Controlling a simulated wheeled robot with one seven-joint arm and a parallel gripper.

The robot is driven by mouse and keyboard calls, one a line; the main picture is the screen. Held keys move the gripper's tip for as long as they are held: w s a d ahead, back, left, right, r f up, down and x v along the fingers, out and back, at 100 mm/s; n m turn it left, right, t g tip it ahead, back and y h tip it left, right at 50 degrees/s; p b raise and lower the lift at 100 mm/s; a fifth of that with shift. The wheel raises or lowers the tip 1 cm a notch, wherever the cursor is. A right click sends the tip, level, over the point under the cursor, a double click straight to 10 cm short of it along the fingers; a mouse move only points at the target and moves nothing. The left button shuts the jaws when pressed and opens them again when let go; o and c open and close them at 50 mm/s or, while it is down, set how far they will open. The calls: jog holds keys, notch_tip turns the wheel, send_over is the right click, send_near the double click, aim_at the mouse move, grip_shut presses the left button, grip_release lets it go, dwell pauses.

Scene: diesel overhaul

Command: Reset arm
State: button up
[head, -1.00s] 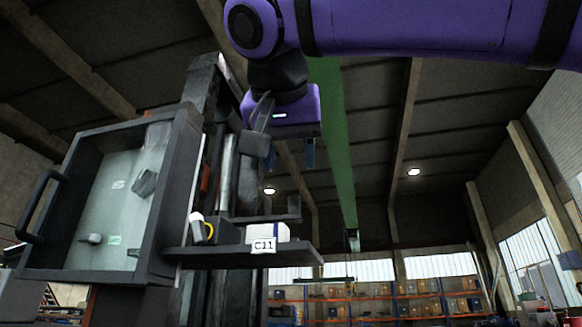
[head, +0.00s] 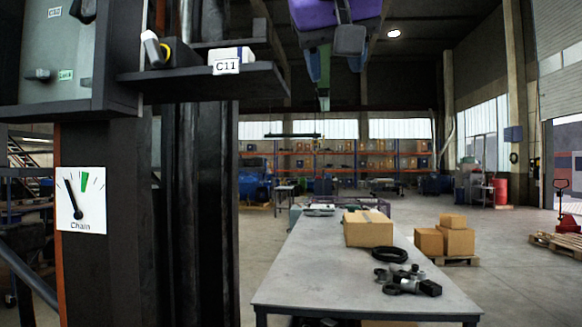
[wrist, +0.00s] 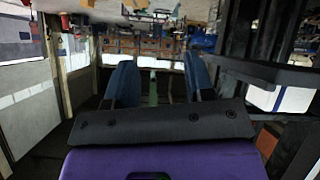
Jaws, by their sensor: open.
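My gripper (head: 340,65) hangs at the top edge of the head view, partly cut off, with its purple body and dark camera block showing. Most of my arm is out of the head view.
The shelf bears a white box labelled C11 (head: 232,54) and a white-and-black tool (head: 153,48). A "Chain" gauge (head: 81,199) is on the column below. A grey table (head: 330,265) holds a cardboard box (head: 368,228), a black ring (head: 389,254) and dark parts (head: 407,281).

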jog(key=s+d+f+g, duration=0.2)
jog(key=d+f+g, duration=0.1)
jog(key=d+f, duration=0.8)
jog(key=s+d+f+g, duration=0.2)
jog(key=s+d+f, duration=0.1)
jog(key=d+f, duration=0.9)
jog(key=s+d+f+m+y, duration=0.1)
jog(key=s+f, duration=0.4)
jog(key=f, duration=0.7)
jog(key=shift+s+d+m+g+y, duration=0.2)
jog(key=shift+d+m+g+y, duration=0.1)
jog(key=shift+d+y, duration=0.1)
